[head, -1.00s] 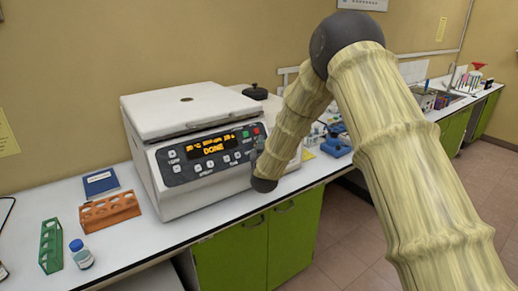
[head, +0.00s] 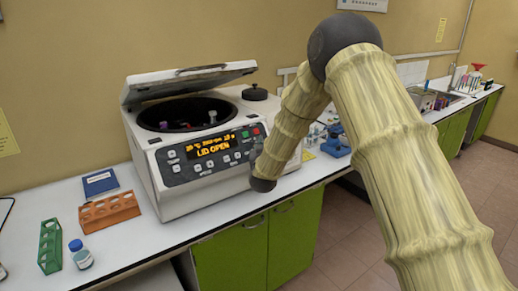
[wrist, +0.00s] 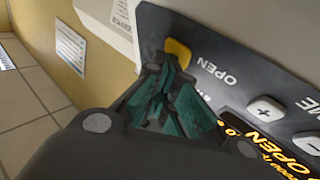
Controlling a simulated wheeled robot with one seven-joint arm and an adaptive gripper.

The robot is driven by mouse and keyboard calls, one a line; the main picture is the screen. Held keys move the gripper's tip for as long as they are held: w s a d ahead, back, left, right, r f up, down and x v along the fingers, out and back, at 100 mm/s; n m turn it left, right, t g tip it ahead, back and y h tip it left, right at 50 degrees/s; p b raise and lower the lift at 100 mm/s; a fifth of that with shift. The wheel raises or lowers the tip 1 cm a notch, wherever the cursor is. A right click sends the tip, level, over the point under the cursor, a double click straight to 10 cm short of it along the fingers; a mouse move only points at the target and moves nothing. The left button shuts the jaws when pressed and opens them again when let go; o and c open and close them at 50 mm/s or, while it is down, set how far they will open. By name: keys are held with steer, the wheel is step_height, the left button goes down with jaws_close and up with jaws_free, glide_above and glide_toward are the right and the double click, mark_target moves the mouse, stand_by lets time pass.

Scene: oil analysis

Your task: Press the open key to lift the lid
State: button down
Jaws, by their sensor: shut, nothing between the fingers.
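The white centrifuge (head: 190,195) stands on the counter with its lid (head: 195,80) tilted up at the back. The dark bowl (head: 170,112) is exposed, with several coloured tubes in it. The display (head: 212,146) reads LID OPEN. In the wrist view, the yellow key (wrist: 180,50) marked OPEN shows just beyond the fingertips. My gripper (wrist: 167,72) is shut and empty, its tips at the key's edge; I cannot tell whether they touch.
Blue equipment (head: 335,147) stands farther right.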

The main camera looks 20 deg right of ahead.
steer(key=shift+s, duration=0.1)
steer(key=shift+s+d+r, duration=0.25)
steer(key=shift+s+r, duration=0.15)
steer(key=shift+s, duration=0.15)
steer(key=s+r, duration=0.1)
steer(key=s+d, duration=0.1)
steer(key=s+r+p, duration=0.1)
steer(key=s, duration=0.1)
steer(key=shift+d+r, duration=0.25)
steer(key=shift+r, duration=0.1)
stand_by(0.3)
stand_by(0.4)
